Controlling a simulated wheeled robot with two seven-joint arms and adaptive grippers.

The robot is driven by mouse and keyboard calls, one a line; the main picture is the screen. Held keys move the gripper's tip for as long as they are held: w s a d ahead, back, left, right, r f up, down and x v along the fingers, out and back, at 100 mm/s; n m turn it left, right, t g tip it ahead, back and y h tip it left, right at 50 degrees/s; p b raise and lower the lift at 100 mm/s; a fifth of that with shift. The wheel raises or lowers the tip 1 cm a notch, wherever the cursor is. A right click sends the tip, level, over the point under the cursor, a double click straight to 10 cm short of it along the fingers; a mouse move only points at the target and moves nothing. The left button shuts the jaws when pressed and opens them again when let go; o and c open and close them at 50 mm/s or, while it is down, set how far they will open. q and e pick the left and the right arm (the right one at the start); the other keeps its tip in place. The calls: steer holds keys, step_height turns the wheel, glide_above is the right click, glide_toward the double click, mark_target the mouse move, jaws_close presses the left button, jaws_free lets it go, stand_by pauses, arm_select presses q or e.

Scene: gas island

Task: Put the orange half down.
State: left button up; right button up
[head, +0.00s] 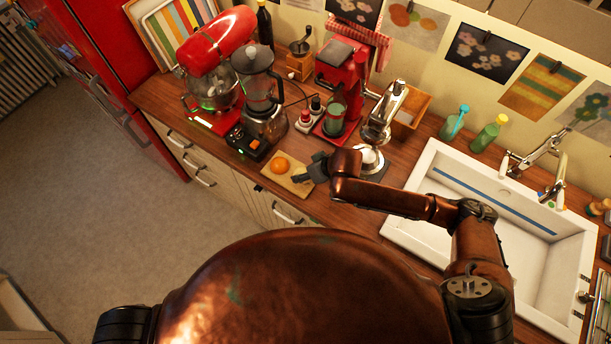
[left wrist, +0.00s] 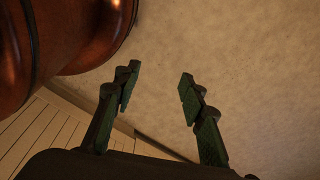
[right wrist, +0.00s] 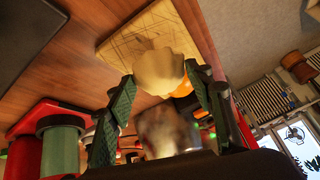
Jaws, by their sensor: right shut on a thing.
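My right gripper (head: 303,177) reaches in low over the right part of a small wooden board (head: 299,186) on the counter. An orange fruit (head: 281,165) rests on the board's left part, and a sliver shows behind the held half (right wrist: 183,89). My left gripper (left wrist: 158,92) is open and empty, above the floor, outside the head view.
A blender (head: 262,110) and a red stand mixer (head: 215,60) stand behind the board to the left. A metal juicer press (head: 380,120) stands right of the gripper, beside my arm. A white sink (head: 420,190) is further right. The counter's front edge is close.

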steer(key=f, duration=0.3)
steer(key=shift+w+f+p, duration=0.25)
steer(key=shift+p, duration=0.05)
steer(key=shift+s+f, duration=0.1)
steer(key=shift+f, duration=0.1)
steer(key=shift+s+d+f, duration=0.1)
steer(key=shift+s+f, duration=0.25)
steer(key=shift+f, duration=0.3)
steer(key=o, duration=0.9)
steer(key=shift+f, duration=0.1)
steer(key=o, duration=0.4)
steer(key=shift+w+f, duration=0.15)
steer(key=shift+w, duration=0.1)
steer(key=shift+s+r, duration=0.1)
steer(key=shift+r, duration=0.1)
steer(key=shift+w+r, duration=0.15)
steer(key=shift+w, duration=0.05)
